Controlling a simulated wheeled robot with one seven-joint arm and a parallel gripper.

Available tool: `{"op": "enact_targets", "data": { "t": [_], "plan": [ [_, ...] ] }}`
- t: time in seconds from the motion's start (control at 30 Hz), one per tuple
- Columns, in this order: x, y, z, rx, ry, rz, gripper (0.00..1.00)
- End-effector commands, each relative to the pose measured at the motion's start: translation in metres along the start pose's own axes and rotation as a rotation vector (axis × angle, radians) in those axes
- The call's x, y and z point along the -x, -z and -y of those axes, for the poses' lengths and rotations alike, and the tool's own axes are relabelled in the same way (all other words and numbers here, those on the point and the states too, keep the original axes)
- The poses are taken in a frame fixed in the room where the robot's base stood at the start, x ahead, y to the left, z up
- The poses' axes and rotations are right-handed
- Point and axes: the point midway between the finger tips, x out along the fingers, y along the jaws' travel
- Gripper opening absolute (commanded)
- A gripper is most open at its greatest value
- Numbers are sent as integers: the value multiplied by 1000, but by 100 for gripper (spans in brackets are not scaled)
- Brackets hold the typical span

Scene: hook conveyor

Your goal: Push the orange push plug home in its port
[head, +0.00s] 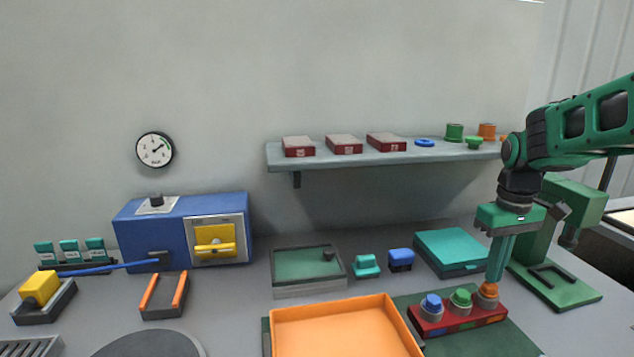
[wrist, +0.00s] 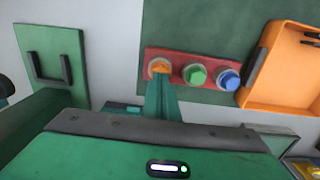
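The orange push plug (head: 489,289) sits in the right-end port of the red block (head: 462,321) in the head view. In the wrist view, the orange plug (wrist: 158,67) is at the left end of the red block (wrist: 211,62). My gripper (head: 493,281) points down over the orange plug, its fingers together with no gap showing. In the wrist view, my gripper tips (wrist: 161,79) overlap the plug's lower edge and hide part of it. They look at or touching its top; I cannot tell how deep the plug sits.
A green plug (head: 461,297) and a blue plug (head: 432,303) sit in the other ports, close beside. An orange tray (head: 345,330) stands to the left. A teal box (head: 450,250) lies behind, and a green stand (head: 555,285) is to the right.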

Motion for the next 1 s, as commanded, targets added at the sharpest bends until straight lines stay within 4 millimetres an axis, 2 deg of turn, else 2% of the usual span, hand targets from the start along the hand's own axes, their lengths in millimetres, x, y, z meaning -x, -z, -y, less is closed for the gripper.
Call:
{"op": "enact_targets", "data": {
  "t": [1.0],
  "plan": [
    [-11,0,-1,-1,0,0,0]
  ]
}}
